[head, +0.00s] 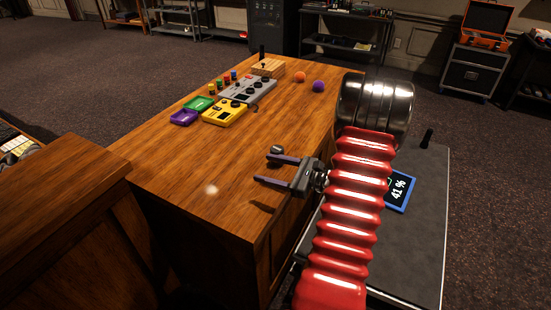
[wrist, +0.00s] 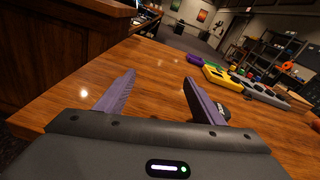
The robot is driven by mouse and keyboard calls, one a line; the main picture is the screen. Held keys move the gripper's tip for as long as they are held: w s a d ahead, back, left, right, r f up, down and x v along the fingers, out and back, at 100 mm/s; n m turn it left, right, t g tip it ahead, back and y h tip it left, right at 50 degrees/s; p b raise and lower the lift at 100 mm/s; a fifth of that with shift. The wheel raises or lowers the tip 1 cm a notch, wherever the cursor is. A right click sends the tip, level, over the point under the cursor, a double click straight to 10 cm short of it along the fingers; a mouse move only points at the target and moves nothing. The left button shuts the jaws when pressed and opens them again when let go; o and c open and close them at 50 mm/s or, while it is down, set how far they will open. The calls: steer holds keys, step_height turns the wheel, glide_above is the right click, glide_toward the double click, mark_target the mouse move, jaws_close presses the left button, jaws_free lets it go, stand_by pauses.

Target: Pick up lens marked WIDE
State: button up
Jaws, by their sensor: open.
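My gripper (head: 263,169) is open and empty above the front right part of the wooden desk, its two purple fingers pointing left in the head view. In the wrist view my gripper (wrist: 159,77) shows both fingers spread, with bare wood between them. A small dark, rounded object (head: 277,151) sits on the desk just beyond the far finger. It may be a lens, but no marking is readable. In the wrist view a dark object (wrist: 223,110) shows just outside the right finger, partly hidden by it. I cannot make out the word WIDE anywhere.
The desk (head: 175,165) is clear on its front left. Further back stand a yellow console (head: 226,112), a grey console (head: 247,90), a green tray (head: 198,104), a purple tray (head: 184,118) and a wooden joystick box (head: 268,68). An orange ball (head: 300,77) and a purple ball (head: 318,86) lie at the back right.

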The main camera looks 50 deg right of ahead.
steer(key=s+d+f+m+t+h, duration=0.1)
steer(key=s+d+f+m+h, duration=0.1)
steer(key=d, duration=0.3)
steer(key=s+d+f+m+t+h, duration=0.1)
steer(key=s+d+f+m+h, duration=0.2)
steer(key=d, duration=0.3)
steer(key=shift+s+d+f+m+h, duration=0.25)
steer(key=shift+s+f+m+h, duration=0.15)
steer(key=shift+m+h, duration=0.25)
steer(key=w, duration=0.8)
steer(key=shift+w+d, duration=0.15)
steer(key=shift+w, duration=0.15)
steer(key=shift+w+f, duration=0.1)
steer(key=shift+w, duration=2.5)
